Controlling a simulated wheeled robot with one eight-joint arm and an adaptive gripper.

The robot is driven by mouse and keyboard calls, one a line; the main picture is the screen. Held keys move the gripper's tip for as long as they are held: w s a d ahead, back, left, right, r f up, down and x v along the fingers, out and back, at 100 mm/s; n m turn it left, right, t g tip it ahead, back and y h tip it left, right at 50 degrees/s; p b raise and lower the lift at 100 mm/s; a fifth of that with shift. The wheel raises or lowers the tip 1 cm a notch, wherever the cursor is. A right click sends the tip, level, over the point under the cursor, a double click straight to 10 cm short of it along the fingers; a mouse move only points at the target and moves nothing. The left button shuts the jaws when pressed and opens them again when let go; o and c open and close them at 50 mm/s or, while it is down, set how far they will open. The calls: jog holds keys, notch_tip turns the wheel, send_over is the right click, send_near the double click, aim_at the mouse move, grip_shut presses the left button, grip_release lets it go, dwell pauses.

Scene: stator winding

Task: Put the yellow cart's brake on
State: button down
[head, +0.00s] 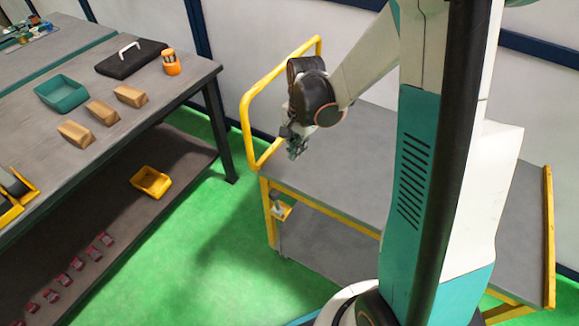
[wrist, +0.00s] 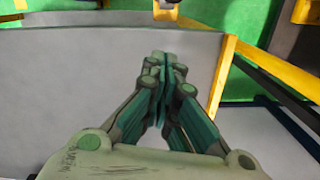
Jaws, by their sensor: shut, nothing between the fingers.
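The yellow cart (head: 350,174) has a grey top, a yellow frame and a tall yellow push rail at its left end. A small yellow bracket with a grey knob (head: 279,208) sits low on its near left corner post; it may be the brake, but I cannot tell its setting. A similar yellow part with a grey tip shows at the top edge of the wrist view (wrist: 165,13). My gripper (head: 296,152) is shut and empty beside the push rail, above the cart's left end. In the wrist view my gripper (wrist: 162,62) points over the grey cart top (wrist: 70,80).
A workbench (head: 190,75) stands at the left with a teal bin (head: 61,93), brown blocks (head: 130,96), a black case (head: 131,56) and an orange item (head: 171,63). Its lower shelf holds a yellow bin (head: 151,181). Green floor (head: 205,235) lies clear between bench and cart.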

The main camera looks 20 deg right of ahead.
jog(key=f+b, duration=0.1)
jog(key=f, duration=0.2)
jog(key=f+b, duration=0.1)
jog(key=f, duration=0.2)
jog(key=f+b, duration=0.1)
jog(key=f, duration=0.2)
jog(key=shift+w+a+f+b, duration=0.1)
jog(key=shift+a+f+b, duration=0.2)
jog(key=shift+f+b, duration=0.1)
jog(key=a, duration=0.1)
jog(key=s+a+b, duration=0.1)
jog(key=a, duration=0.1)
jog(key=shift+s+f, duration=0.15)
jog(key=shift+s, duration=0.05)
jog(key=shift+s+a, duration=0.15)
jog(key=shift+a, duration=0.15)
jog(key=shift+a, duration=0.1)
